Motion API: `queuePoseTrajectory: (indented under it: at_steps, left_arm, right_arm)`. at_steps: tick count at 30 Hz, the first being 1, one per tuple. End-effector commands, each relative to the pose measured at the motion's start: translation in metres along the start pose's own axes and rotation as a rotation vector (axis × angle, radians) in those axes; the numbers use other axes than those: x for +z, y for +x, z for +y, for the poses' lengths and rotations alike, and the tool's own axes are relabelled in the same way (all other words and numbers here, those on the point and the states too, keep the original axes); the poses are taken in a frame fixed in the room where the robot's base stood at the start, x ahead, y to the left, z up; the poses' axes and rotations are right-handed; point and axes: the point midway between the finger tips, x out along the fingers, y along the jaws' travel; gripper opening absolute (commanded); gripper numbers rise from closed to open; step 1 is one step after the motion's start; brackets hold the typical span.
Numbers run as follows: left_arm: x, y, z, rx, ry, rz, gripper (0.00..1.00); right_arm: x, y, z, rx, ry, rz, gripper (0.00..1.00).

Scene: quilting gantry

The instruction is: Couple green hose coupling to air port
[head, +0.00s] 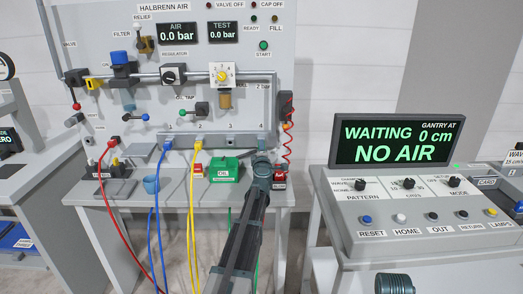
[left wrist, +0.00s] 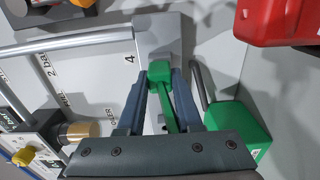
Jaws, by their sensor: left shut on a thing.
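The green hose coupling (left wrist: 160,72) is between the fingers of my left gripper (left wrist: 160,88), which is shut on it. A green strip, perhaps its hose, runs back from it towards the palm. The coupling lies against or just in front of a pale grey block (left wrist: 157,35) beside the label 4. I cannot tell whether it touches or is seated, and the port is hidden. In the head view my left gripper (head: 262,168) covers the right end of the grey port rail (head: 222,141), and the coupling is hidden there. My right gripper is not in view.
A green box (head: 224,170) stands left of my gripper; a coiled red hose (head: 288,145) hangs right. The console display (head: 396,140) reads NO AIR.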

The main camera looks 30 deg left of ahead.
Motion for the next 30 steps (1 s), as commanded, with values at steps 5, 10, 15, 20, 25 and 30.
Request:
queuePoseTrajectory:
  at_steps: [5,10,15,20,25,30]
  left_arm:
    - [0.000,0.004,0.000,0.000,0.000,0.000,0.41]
    - [0.000,0.003,0.000,0.000,0.000,0.000,0.69]
    - [0.000,0.003,0.000,0.000,0.000,0.000,0.69]
    - [0.000,0.002,0.000,0.000,0.000,0.000,0.69]
    - [0.000,-0.009,0.000,0.000,0.000,0.000,0.69]
    - [-0.001,-0.034,0.000,0.000,0.000,0.000,0.69]
  right_arm:
    - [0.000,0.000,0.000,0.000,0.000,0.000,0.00]
    - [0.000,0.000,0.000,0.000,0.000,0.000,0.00]
    - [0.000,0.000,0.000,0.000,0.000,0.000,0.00]
    - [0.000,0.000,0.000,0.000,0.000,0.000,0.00]
    - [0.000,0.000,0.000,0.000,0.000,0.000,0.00]
    - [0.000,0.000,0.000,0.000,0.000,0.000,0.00]
